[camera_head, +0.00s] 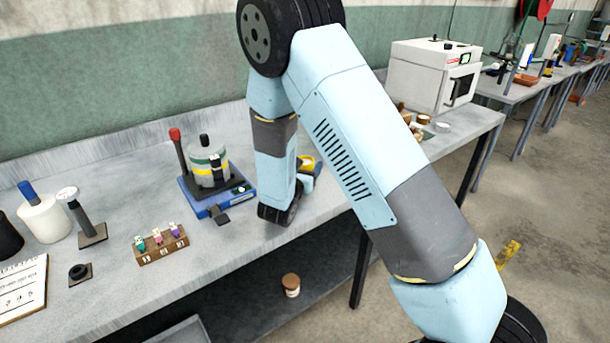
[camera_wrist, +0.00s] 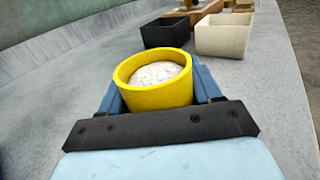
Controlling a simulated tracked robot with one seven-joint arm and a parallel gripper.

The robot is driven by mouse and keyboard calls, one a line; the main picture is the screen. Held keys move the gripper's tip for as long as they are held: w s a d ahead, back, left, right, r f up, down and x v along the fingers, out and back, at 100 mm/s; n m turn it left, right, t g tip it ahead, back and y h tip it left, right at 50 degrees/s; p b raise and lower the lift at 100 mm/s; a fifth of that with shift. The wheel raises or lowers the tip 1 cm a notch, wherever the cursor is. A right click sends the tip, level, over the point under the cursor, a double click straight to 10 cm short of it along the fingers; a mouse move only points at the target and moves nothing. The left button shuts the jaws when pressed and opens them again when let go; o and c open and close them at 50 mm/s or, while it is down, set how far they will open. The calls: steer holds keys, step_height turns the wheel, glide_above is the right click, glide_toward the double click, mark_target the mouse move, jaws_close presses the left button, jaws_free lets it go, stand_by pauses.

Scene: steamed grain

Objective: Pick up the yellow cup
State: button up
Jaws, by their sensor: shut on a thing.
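The yellow cup (camera_wrist: 155,97) is upright between the blue fingers of my gripper (camera_wrist: 157,88) in the wrist view, filled with white grain. My gripper is shut on it, one finger on each side. In the head view only a bit of the yellow cup (camera_head: 307,160) shows, beside my arm, with a blue finger (camera_head: 314,172) next to it; the rest is hidden by my arm. Whether the cup's base touches the table cannot be told.
A black box (camera_wrist: 165,33) and a cream box (camera_wrist: 225,36) stand beyond the cup. In the head view, a blue-based device (camera_head: 222,197), a rack of small vials (camera_head: 160,246) and a white oven (camera_head: 425,80) stand on the grey bench (camera_head: 110,195).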

jaws_close()
stand_by(0.6)
